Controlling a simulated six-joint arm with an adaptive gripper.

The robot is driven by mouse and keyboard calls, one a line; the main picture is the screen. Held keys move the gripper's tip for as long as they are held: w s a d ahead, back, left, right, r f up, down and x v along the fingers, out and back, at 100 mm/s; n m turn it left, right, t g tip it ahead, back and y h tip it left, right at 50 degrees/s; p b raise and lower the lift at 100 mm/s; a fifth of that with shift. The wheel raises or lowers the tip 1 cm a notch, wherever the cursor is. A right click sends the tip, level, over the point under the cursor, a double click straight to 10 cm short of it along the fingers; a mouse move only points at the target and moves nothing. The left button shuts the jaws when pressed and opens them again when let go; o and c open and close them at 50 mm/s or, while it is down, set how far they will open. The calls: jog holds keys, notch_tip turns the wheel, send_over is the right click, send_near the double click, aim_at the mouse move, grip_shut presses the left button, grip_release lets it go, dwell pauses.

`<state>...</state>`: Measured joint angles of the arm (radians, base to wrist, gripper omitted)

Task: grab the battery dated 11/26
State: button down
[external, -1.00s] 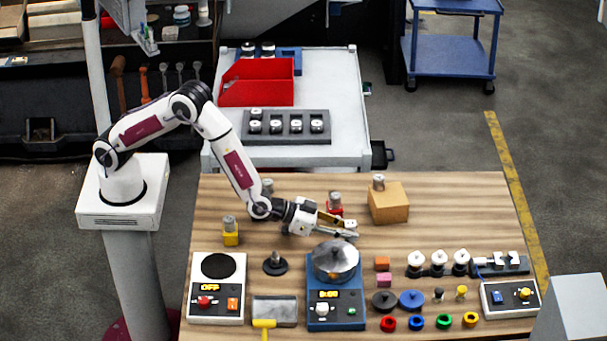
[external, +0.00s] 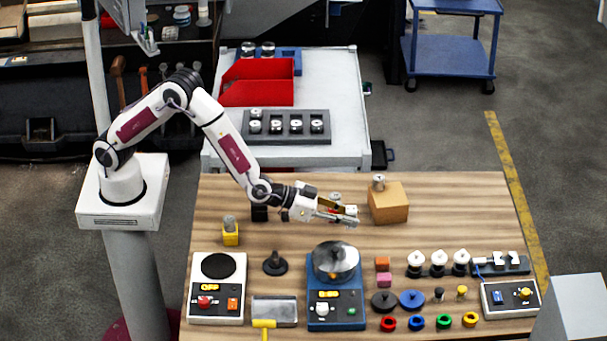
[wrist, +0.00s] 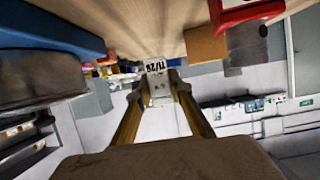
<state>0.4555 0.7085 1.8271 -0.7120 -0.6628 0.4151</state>
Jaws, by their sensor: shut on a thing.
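My gripper (external: 348,215) is shut on a small pale battery, raised above the wooden table beside the wooden block. In the wrist view the battery (wrist: 158,90) sits between the fingertips (wrist: 160,82). Another grey battery (external: 230,221) stands in a yellow holder (external: 231,238) at left. One (external: 379,182) stands on the wooden block (external: 389,205). A grey top (external: 335,196) shows just behind my gripper; its red holder (wrist: 240,12) shows in the wrist view.
The blue device with a metal pot (external: 335,262) stands just in front of my gripper. A scale-like device (external: 217,290), a black knob (external: 275,262) and coloured rings occupy the front. The table's right rear is clear. A white cart (external: 345,120) stands behind.

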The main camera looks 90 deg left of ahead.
aim_at(348, 209)
jog(key=shift+r, duration=2.3)
